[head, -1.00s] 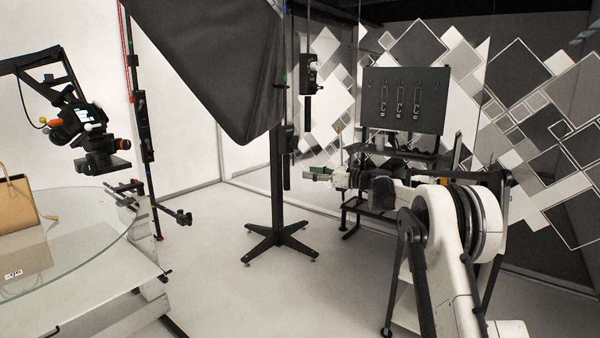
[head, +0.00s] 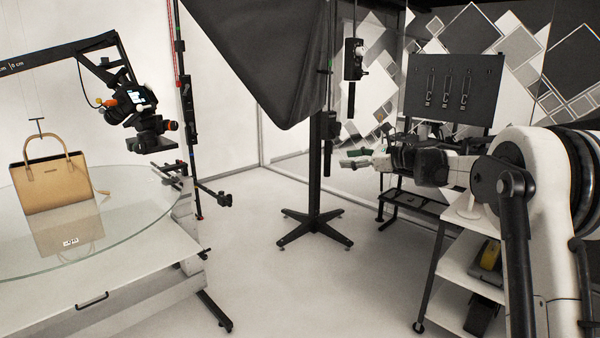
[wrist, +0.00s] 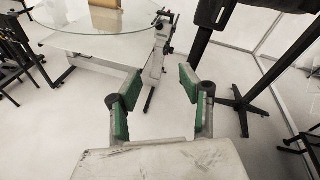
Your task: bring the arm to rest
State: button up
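My gripper (head: 357,158) is at the end of my arm in the right half of the head view, pointing left in front of the dark stand and the patterned wall. In the wrist view my gripper (wrist: 158,95) shows two green-padded fingers spread well apart with nothing between them. The floor shows through the gap. My gripper touches nothing that I can see. My white arm (head: 540,190) fills the right side of the head view and hides part of the cart behind it.
A glass turntable (head: 130,225) bears a tan handbag (head: 48,183), with a camera on a boom (head: 130,105) above. A black softbox (head: 265,60) stands on a wheeled stand (head: 315,228). A shelved cart (head: 460,265) is at right. The middle floor is clear.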

jog(key=s+a+n+g+h, duration=0.15)
jog(key=s+n, duration=0.25)
jog(key=s, duration=0.6)
jog(key=s+a+f+n+h+b, duration=0.1)
jog(key=s+n+h, duration=0.2)
jog(key=s, duration=0.6)
jog(key=s+a+n+g+h, duration=0.15)
jog(key=s+n, duration=0.25)
jog(key=s, duration=0.6)
jog(key=s+d+f+n+h, duration=0.2)
jog(key=s+f, duration=0.3)
jog(key=s, duration=0.4)
jog(key=s+d+f+n+h, duration=0.2)
jog(key=s+f+n, duration=0.3)
jog(key=s, duration=0.4)
jog(key=s+d+f+n+t+h+b, duration=0.1)
jog(key=s+d+f+n+h, duration=0.1)
jog(key=s+f, duration=0.3)
jog(key=s+n, duration=0.1)
jog(key=s, duration=0.3)
jog(key=shift+s+n+h, duration=0.2)
jog(key=shift+n+h, duration=0.1)
